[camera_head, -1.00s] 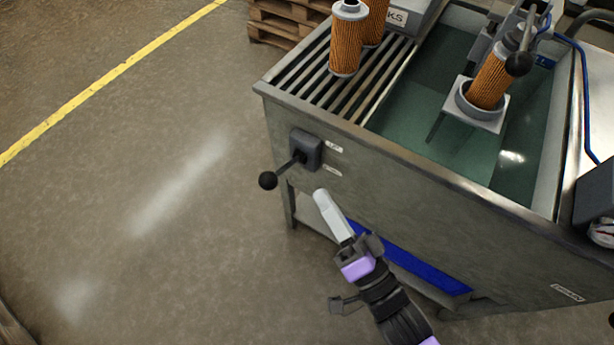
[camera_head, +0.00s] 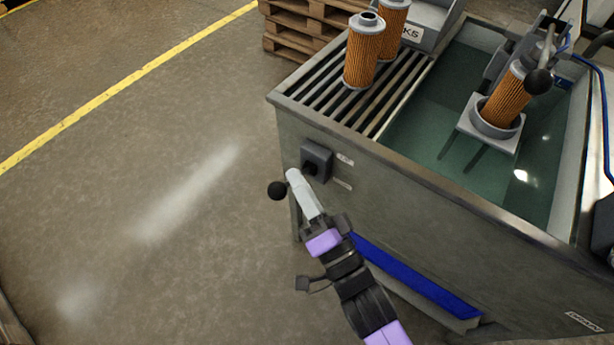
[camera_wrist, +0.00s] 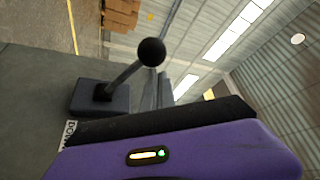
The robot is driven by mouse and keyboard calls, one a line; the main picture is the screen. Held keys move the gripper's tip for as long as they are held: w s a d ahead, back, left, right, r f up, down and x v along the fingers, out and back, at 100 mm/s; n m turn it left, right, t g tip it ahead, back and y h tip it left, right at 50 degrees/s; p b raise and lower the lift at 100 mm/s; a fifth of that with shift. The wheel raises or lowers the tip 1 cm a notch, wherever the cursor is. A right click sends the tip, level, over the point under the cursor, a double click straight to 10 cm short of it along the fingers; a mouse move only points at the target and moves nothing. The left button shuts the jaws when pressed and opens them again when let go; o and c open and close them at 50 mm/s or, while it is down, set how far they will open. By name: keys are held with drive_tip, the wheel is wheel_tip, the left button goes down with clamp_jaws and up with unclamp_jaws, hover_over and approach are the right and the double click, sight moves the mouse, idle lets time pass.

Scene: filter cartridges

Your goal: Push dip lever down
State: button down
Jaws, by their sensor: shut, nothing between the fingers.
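The dip lever has a black ball knob (camera_head: 277,190) and a dark square mount (camera_head: 316,161) on the tank's front wall. Its rod is mostly hidden behind my gripper (camera_head: 293,175) in the head view. My gripper is shut and empty, its pale fingertips beside the knob, just right of it. I cannot tell whether they touch the lever. In the wrist view the knob (camera_wrist: 152,52) and its rod stand clear beyond the purple gripper body, with the mount (camera_wrist: 100,97) at lower left. A filter cartridge (camera_head: 510,92) sits in the cradle (camera_head: 488,128) over the tank liquid.
Two more orange cartridges (camera_head: 364,55) stand on the slatted rack (camera_head: 330,97) at the tank's left end. Wooden pallets (camera_head: 290,40) are behind it. The tank's front wall (camera_head: 420,205) lies close to my arm. The floor (camera_head: 150,130) on the left is clear.

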drive_tip(key=shift+s+a+f, duration=0.35)
drive_tip(key=shift+f, duration=0.1)
idle(0.3)
